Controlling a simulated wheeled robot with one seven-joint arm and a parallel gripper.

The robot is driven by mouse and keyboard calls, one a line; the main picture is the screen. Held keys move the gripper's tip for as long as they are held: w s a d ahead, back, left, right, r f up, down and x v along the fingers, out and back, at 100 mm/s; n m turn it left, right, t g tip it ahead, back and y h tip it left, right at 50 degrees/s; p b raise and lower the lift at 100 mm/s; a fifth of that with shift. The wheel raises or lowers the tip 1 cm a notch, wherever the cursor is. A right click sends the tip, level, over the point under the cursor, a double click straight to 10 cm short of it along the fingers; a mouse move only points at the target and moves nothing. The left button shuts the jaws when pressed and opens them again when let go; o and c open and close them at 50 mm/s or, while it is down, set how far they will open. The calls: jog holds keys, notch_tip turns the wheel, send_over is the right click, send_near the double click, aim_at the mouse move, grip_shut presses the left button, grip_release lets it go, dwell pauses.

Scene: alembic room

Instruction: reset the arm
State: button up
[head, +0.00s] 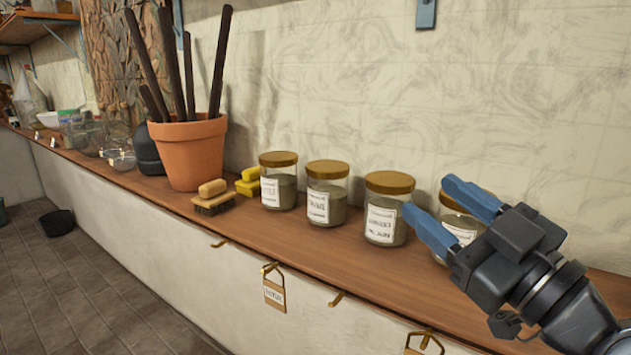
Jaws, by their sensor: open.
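My gripper (436,213) reaches in from the lower right with its two blue fingers spread apart. It is open, with nothing seen held between the fingers. It overlaps the rightmost labelled jar (460,229) in the picture and hides part of it; I cannot tell whether they touch. A second jar (386,212) with a brown lid stands just left of the fingers. My black wrist and forearm run down to the lower right corner.
Two more jars, one (327,193) beside another (279,183), stand upright on the long wooden shelf (300,243). A brush (212,198), yellow sponges (249,182) and a terracotta pot (190,153) with dark rods are further left. Hooks and tags hang along the front.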

jog(key=s+d+f+m+h, duration=0.2)
jog(key=s+f+m+h, duration=0.95)
jog(key=f, duration=0.75)
jog(key=s+d+f+g, duration=0.1)
jog(key=s+d+f, duration=0.1)
jog(key=s, duration=1.1)
jog(key=s+d+f+g+y, duration=0.1)
jog(key=s+d+f+g, duration=0.1)
jog(key=s, duration=1.1)
jog(key=shift+s+d+f+n, duration=0.2)
jog(key=shift+d+f+n, duration=0.15)
jog(key=shift+d+f, duration=0.35)
jog(key=shift+a, duration=0.1)
jog(key=shift+c, duration=0.3)
